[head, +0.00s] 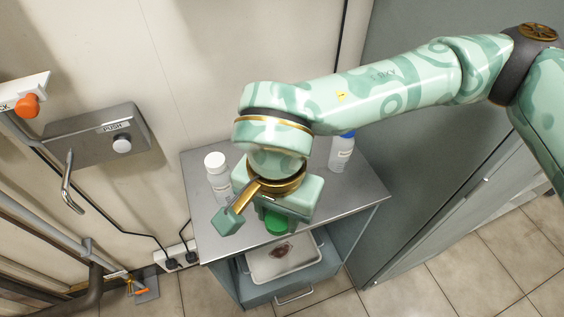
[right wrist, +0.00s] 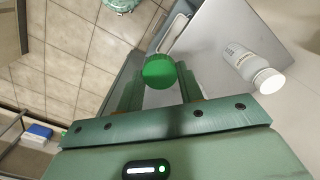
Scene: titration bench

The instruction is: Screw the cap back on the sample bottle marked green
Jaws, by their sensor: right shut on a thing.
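A green cap (head: 277,224) shows at the lower side of my right gripper (head: 272,212) in the head view, over the front of the steel cart top. In the right wrist view the ribbed green cap (right wrist: 159,71) sits between the two fingertips of my right gripper (right wrist: 160,84), which is shut on it. I cannot tell whether a bottle is under the cap; the gripper and arm hide that spot. My left gripper is in neither view.
On the cart top (head: 222,246) a white-capped bottle (head: 218,180) stands left of my right gripper and a blue-capped bottle (head: 342,152) stands behind right. A tray (head: 262,273) is on the shelf below. A wall dispenser (head: 97,137) is at left, a grey cabinet (head: 420,170) at right.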

